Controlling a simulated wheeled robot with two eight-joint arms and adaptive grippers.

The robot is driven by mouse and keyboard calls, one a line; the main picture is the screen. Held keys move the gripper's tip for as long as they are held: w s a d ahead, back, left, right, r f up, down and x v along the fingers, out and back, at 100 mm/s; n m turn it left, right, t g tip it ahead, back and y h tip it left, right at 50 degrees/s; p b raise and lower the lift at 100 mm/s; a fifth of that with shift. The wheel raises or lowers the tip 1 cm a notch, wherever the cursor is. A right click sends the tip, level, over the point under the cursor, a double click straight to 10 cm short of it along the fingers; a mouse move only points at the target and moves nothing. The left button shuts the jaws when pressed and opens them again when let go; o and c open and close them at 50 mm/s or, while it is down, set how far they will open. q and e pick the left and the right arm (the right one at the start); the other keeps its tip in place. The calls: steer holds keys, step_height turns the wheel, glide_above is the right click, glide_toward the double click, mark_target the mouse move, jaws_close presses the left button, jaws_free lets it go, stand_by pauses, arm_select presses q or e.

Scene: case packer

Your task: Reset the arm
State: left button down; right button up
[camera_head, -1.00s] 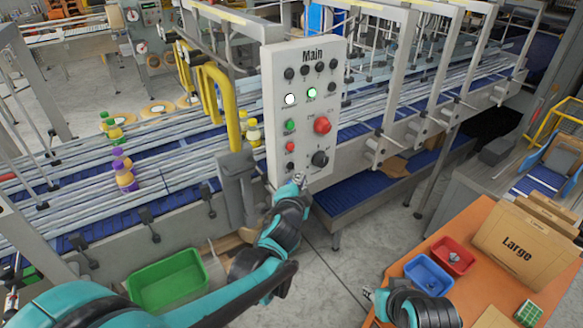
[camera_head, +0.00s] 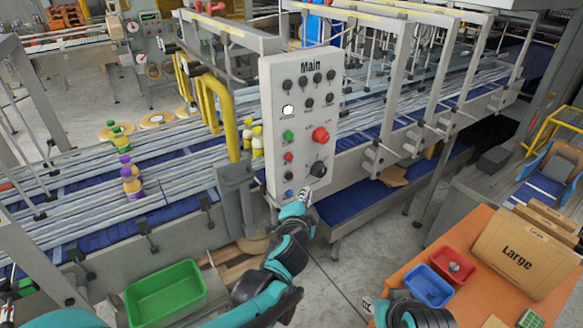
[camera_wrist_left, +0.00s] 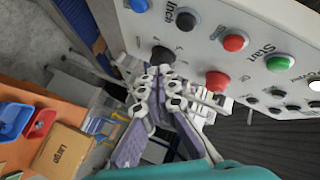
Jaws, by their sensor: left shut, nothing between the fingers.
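The grey control panel (camera_head: 300,140) labelled "Main" stands upright in the middle of the head view. Its white lamp (camera_head: 287,110) is lit, and a red mushroom button (camera_head: 320,134) and a black knob (camera_head: 318,169) sit on its right side. In the left wrist view the shut, empty fingers (camera_wrist_left: 168,88) are near the black knob (camera_wrist_left: 163,55); contact cannot be told. My right gripper (camera_head: 368,306) shows only in part at the bottom, and its jaws cannot be made out.
A conveyor (camera_head: 80,215) with several bottles runs behind the panel. A green bin (camera_head: 165,290) stands on the floor at lower left. An orange table (camera_head: 478,240) at right holds a blue tray (camera_head: 428,286), a red tray (camera_head: 452,266) and a "Large" box (camera_head: 520,255).

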arm_select(q)
steer(key=s+a+f+n+g+y+b, duration=0.2)
steer(key=s+a+f+n+b, duration=0.25)
steer(key=a+f+b, duration=0.2)
steer(key=s+a+f+n+g+y+b, duration=0.1)
steer(key=s+a+f+n+g+b, duration=0.15)
steer(key=s+a+f+b, duration=0.45)
steer(key=s+a+f+n+g+b, duration=0.2)
steer(key=s+f+n+b, duration=0.1)
steer(key=s+f, duration=0.4)
steer(key=s+a+f+n+g+b, duration=0.1)
steer(key=s+a+f+n+b, duration=0.2)
steer(key=s+f, duration=0.4)
steer(key=shift+s+f+g+h+b, duration=0.2)
steer(key=shift+s+g+h+b, duration=0.1)
steer(key=shift+s+g+h, duration=0.1)
